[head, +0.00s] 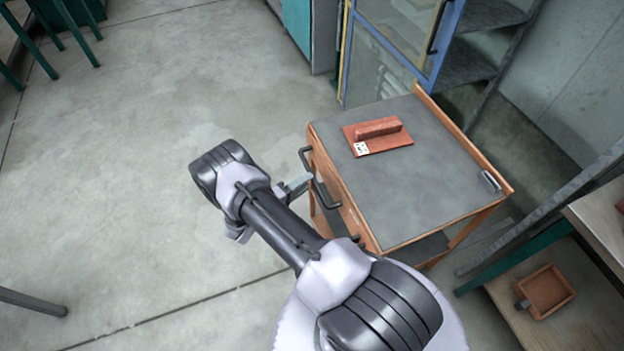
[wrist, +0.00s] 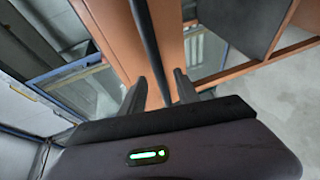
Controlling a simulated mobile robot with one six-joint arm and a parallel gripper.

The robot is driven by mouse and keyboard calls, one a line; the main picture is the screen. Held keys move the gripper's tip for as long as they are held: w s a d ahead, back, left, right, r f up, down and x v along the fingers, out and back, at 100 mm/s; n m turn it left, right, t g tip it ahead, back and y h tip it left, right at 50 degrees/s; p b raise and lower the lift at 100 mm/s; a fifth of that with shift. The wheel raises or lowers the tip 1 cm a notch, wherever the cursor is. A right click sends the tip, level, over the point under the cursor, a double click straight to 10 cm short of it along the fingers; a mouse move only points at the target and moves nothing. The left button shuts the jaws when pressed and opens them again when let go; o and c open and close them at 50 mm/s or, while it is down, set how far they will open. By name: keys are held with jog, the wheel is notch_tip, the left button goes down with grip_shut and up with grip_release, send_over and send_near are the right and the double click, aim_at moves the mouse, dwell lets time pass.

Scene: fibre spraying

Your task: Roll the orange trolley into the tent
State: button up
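The orange trolley (head: 345,205) stands at centre right in the head view, with a grey top and a dark handle (head: 322,192) on its left side. An orange-red float-like tool (head: 378,136) with a small white label lies on its top. My gripper (head: 302,184) is at the handle side of the trolley. In the wrist view, the dark handle bar (wrist: 148,40) passes between the two fingers of my gripper (wrist: 160,88). Gaps show on both sides of the bar, so the fingers look open around it. I cannot make out a tent for certain.
A blue-framed glass-door cabinet (head: 400,45) stands just behind the trolley. A workbench with an orange tray (head: 546,290) on its lower shelf is close at the right. Green stool legs (head: 70,25) are at top left.

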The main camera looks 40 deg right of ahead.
jog(key=x, duration=0.4)
jog(key=shift+d, duration=0.1)
jog(key=shift+c, duration=0.5)
grip_shut()
dwell(0.9)
